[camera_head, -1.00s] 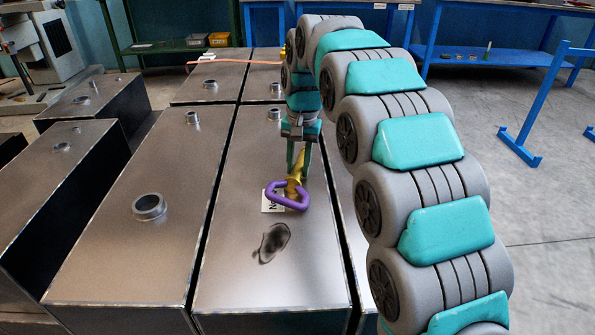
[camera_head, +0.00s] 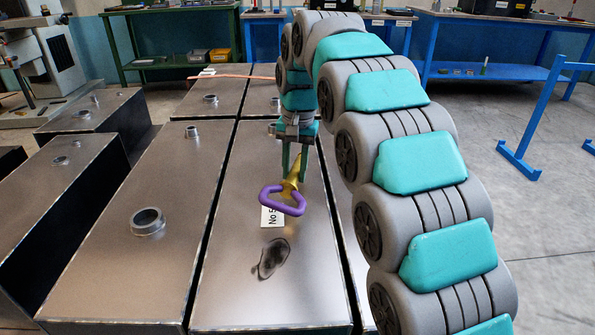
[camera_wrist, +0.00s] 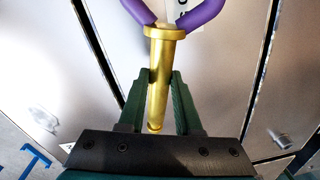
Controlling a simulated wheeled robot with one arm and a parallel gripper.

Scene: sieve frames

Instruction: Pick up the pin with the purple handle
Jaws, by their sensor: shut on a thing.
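The pin has a brass shaft (camera_wrist: 163,75) and a purple loop handle (camera_head: 283,200). My gripper (camera_head: 294,172) is shut on the brass shaft, with a green finger on each side of it, as the wrist view (camera_wrist: 162,85) also shows. The purple handle points toward the camera and hangs in front of a white label marked "No 5" (camera_head: 271,216). The pin appears raised above the metal tank (camera_head: 300,285) below it. In the wrist view the handle (camera_wrist: 203,14) is cut off at the top edge.
Several metal box tanks stand side by side, with short round necks on top, such as the near-left one (camera_head: 147,221).

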